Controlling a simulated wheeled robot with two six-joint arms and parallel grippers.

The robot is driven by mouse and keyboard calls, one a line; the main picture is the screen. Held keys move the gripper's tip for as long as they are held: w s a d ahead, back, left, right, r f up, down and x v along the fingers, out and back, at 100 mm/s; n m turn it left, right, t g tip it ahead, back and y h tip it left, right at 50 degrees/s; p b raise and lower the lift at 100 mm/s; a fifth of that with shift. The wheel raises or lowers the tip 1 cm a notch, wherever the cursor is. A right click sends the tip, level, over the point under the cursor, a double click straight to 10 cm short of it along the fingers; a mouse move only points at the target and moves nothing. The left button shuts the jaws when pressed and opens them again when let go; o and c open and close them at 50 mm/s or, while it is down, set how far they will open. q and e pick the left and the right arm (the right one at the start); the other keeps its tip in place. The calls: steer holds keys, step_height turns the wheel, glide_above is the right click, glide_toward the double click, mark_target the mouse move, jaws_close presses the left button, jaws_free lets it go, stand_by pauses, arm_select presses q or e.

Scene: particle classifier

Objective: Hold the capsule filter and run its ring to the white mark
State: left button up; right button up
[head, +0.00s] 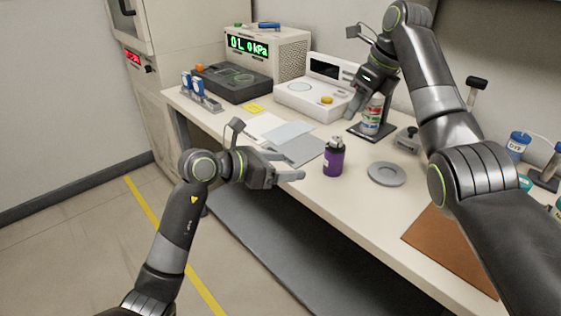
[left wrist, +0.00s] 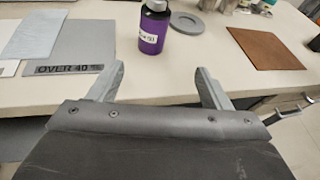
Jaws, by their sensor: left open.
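A white cylinder with red and green bands (head: 372,112), which looks like the capsule filter, stands upright on a dark stand (head: 368,134) at the back of the bench. I cannot make out its ring or a white mark. My right gripper (head: 359,102) is at its upper left, pointing down; whether its fingers touch or grip it is unclear. My left gripper (head: 293,167) is open and empty in front of the bench edge, left of a purple bottle (head: 333,160). In the left wrist view the open fingers (left wrist: 160,72) point toward the purple bottle (left wrist: 153,28), apart from it.
A grey disc (head: 386,174) and a brown mat (head: 452,252) lie to the right. Grey and white sheets (head: 295,150), one labelled OVER 40 (left wrist: 64,69), lie left of the purple bottle. A pressure display (head: 250,46) and a scale-like device (head: 312,98) stand behind.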

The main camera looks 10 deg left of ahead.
mark_target(326, 163)
arm_select(q)
steer(key=shift+y, duration=0.4)
steer(key=x, duration=1.7)
steer(key=shift+w+a+r, duration=0.2)
steer(key=shift+w, duration=0.05)
steer(key=c, duration=1.6)
steer(key=shift+o, duration=0.2)
